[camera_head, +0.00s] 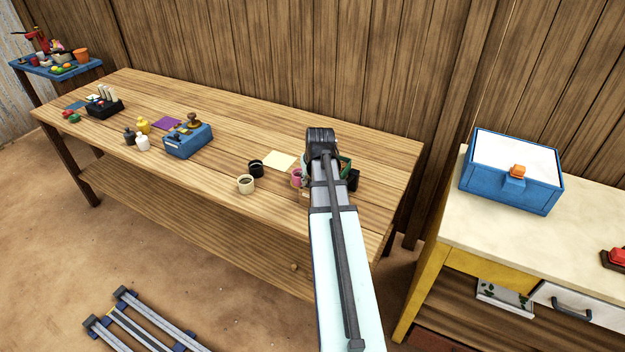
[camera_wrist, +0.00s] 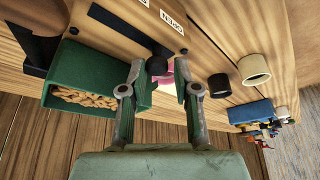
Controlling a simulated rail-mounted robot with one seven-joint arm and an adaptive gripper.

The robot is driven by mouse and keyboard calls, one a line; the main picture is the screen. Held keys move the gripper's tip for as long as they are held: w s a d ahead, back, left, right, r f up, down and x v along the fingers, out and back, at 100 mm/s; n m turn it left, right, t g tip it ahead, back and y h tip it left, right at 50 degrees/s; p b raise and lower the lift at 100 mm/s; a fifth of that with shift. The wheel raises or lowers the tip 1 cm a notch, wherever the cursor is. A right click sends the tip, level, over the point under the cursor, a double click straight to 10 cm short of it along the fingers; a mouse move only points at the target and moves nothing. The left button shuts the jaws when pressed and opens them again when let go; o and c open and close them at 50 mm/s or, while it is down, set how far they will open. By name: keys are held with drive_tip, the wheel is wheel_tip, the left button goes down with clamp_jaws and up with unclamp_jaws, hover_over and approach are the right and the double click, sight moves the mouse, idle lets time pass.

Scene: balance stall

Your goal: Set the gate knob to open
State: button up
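A wooden panel (camera_wrist: 196,62) with white labels is at the top of the wrist view; one label (camera_wrist: 172,21) appears to read "OPEN". A black bar (camera_wrist: 118,27) lies across the panel, and a round black knob (camera_wrist: 157,66) sits at its lower right end. I take this to be the gate knob; its exact setting is unclear. My gripper (camera_wrist: 160,76) is open, one finger on each side of the knob in the picture. I cannot tell whether either finger touches it. In the head view my arm hides the gripper and most of this spot.
A green box (camera_wrist: 62,72) with brown pieces inside is beside the left finger. A pink cup (camera_head: 297,177), a cream cup (camera_head: 246,184) and a black cup (camera_head: 256,168) stand nearby on the wooden table (camera_head: 220,200). A blue box (camera_head: 535,190) stands on the right-hand counter.

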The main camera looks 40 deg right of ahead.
drive_tip(key=shift+o, duration=0.3)
drive_tip(key=shift+w, duration=0.15)
drive_tip(key=v, duration=1.2)
